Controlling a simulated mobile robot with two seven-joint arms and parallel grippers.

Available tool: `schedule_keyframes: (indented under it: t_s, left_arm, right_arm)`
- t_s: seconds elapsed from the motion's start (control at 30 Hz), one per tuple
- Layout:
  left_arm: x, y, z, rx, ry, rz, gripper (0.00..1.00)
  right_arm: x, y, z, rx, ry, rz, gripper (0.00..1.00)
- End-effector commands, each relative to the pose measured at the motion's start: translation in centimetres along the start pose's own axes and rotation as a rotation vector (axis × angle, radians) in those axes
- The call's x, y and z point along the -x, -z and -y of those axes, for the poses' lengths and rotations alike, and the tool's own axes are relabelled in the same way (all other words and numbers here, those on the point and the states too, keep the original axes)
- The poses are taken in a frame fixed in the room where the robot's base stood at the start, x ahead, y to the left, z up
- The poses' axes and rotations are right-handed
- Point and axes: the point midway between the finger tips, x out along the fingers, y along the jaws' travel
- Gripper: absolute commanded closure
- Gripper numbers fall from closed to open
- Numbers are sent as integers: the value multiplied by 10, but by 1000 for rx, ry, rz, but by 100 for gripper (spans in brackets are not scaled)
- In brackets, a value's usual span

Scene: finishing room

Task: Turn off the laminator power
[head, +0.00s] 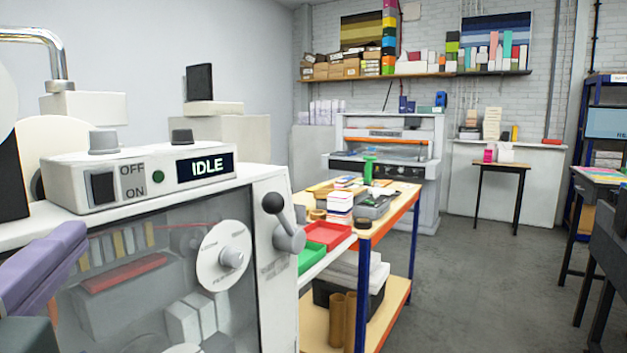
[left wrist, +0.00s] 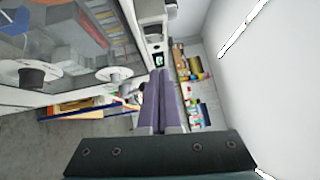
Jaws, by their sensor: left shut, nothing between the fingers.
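The laminator (head: 280,195) is a large white machine with a clear front, at the left of the head view. Its top panel (head: 75,180) has a dark rocker switch (head: 103,188) beside the words OFF and ON, a green lamp (head: 158,173) and a display (head: 205,167) reading IDLE. Which way the rocker is pressed I cannot tell. My left gripper (head: 76,240) has purple fingers, shut and empty, just below and left of the switch and apart from it. In the left wrist view, the fingers (left wrist: 163,85) lie together. My right gripper is not in view.
A cluttered workbench (head: 388,218) with red and green trays stands just right. Open grey floor lies farther right.

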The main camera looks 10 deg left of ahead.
Motion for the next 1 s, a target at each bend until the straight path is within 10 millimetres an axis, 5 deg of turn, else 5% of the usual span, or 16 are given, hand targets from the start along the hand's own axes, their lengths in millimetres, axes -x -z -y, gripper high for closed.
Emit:
schedule_keyframes:
  t_s: [0.27, 0.67, 1.0]
  left_arm:
    - [-23, 0, 5, 1, 2, 1, 100]
    - [-106, -2, 4, -1, 1, 2, 100]
    - [-128, -28, 0, 2, -1, 1, 100]
  right_arm:
    - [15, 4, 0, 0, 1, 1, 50]
    - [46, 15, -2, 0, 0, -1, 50]
    - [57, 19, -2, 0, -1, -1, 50]
